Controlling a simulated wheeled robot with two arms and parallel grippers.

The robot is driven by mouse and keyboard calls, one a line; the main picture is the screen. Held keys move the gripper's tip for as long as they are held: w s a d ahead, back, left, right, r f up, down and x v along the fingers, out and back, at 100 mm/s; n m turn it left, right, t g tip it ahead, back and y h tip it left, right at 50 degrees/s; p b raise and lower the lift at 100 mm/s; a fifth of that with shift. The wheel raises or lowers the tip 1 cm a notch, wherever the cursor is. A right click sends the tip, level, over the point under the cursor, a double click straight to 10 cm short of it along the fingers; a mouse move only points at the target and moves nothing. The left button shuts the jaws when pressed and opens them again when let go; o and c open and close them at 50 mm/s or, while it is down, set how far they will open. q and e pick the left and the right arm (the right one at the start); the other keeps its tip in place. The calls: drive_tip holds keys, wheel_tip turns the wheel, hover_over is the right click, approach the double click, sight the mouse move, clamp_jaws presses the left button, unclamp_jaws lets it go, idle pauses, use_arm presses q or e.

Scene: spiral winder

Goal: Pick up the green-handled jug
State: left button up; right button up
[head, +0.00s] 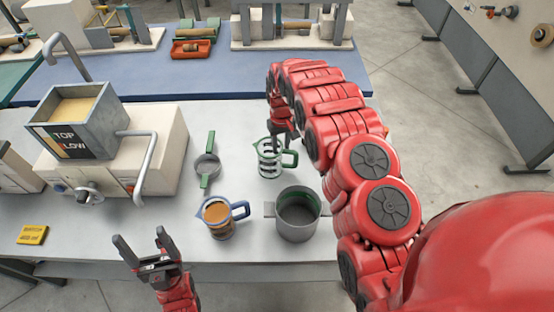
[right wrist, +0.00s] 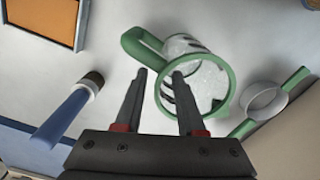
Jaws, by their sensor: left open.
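The green-handled jug (head: 269,161), clear with a green rim and handle, stands upright on the light tabletop (head: 110,225) in the head view. In the right wrist view the jug (right wrist: 208,85) is seen from above, its green handle towards the upper left. My right gripper (head: 280,133) is over the jug; in the right wrist view its two fingers (right wrist: 159,75) are apart, one over the jug's mouth and one outside the rim near the handle. Whether they touch it I cannot tell. My left gripper (head: 140,236) is open and empty by the table's front edge.
A blue-handled jug (head: 218,216) of brown liquid and a grey pot (head: 298,214) stand in front of the jug. A green-handled strainer (head: 207,166) lies left of it. A machine with a hopper (head: 72,118) stands further left.

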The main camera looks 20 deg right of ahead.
drive_tip(key=shift+f+p, duration=0.65)
drive_tip(key=shift+f, duration=1.75)
clamp_jaws()
